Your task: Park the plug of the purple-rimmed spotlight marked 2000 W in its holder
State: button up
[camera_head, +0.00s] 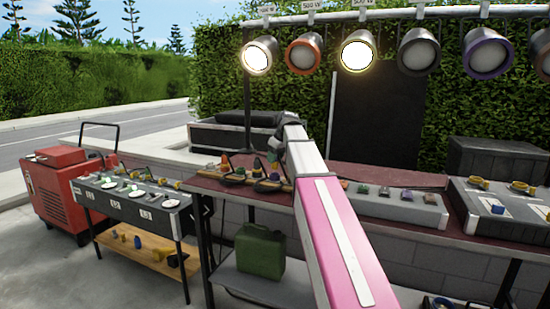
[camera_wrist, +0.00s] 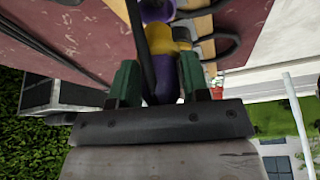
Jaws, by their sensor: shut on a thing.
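The purple-rimmed spotlight (camera_head: 487,55) hangs on the rail at the right in the head view and is unlit; its watt mark is not readable. In the wrist view my gripper (camera_wrist: 160,82) has its green fingers shut on a purple plug (camera_wrist: 160,92) with a yellow band. The plug points toward a wooden holder board (camera_wrist: 252,18), where another purple part shows at the top. Whether the plug touches the board I cannot tell. In the head view my arm hides most of my gripper; the holder board (camera_head: 232,179) with several coloured plugs lies on the red table.
A grey box with buttons (camera_head: 400,207) and a case with yellow rings (camera_head: 510,205) stand to the right. A socket panel on a cart (camera_head: 135,205), a red generator (camera_head: 62,190) and a green canister (camera_head: 260,252) are at the left. A dark cable crosses the wrist view.

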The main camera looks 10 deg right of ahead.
aim_at(277, 162)
jog(key=shift+f, duration=2.4)
dwell(1.9)
jog(key=o, duration=1.4)
jog(key=shift+r, duration=0.15)
jog(key=shift+r, duration=2.35)
